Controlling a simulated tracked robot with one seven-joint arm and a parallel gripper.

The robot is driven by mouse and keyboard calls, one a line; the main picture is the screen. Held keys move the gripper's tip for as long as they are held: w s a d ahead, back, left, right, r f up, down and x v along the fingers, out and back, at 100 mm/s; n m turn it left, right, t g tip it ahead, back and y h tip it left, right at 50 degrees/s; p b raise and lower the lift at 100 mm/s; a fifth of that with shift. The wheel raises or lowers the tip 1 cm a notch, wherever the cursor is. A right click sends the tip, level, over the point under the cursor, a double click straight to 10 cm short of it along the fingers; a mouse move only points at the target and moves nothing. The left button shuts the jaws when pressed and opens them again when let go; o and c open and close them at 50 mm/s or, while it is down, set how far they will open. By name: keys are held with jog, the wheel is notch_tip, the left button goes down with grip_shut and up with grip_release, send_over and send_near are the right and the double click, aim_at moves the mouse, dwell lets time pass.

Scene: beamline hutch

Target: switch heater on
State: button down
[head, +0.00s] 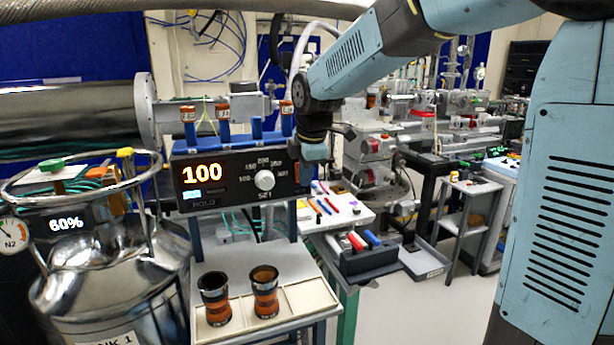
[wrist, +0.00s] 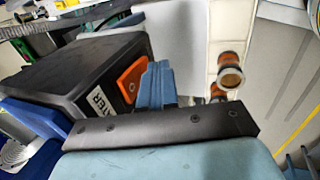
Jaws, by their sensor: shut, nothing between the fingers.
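The heater is a black box (head: 222,199) on a stand, with a lit orange "100", a small cyan readout and a white dial (head: 264,180). In the wrist view, the heater (wrist: 70,75) shows part of its lettering and an orange plate (wrist: 132,78) with a dark middle on its side. The switch's on or off position cannot be made out. My gripper (head: 315,153) is at the box's upper right edge. Its blue fingers (wrist: 153,84) are shut and empty, just beside the orange plate; whether they touch it cannot be told.
Orange-capped blue vials (head: 222,120) stand along the box top. Two amber jars (head: 264,290) stand on a pale tray below. A steel dewar (head: 110,270) is at left. A bench with coloured pens (head: 340,208) and a dark tray (head: 368,262) lies right of the heater.

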jog(key=shift+w, duration=0.15)
jog(key=shift+w+a+f, duration=0.1)
jog(key=shift+w+f, duration=0.05)
jog(key=shift+w, duration=0.05)
dwell(0.3)
jog(key=shift+r, duration=0.8)
jog(key=s+d+r, duration=0.2)
jog(key=s+r, duration=0.5)
jog(key=s, duration=0.2)
jog(key=shift+d+r, duration=0.3)
jog(key=shift+r, duration=0.1)
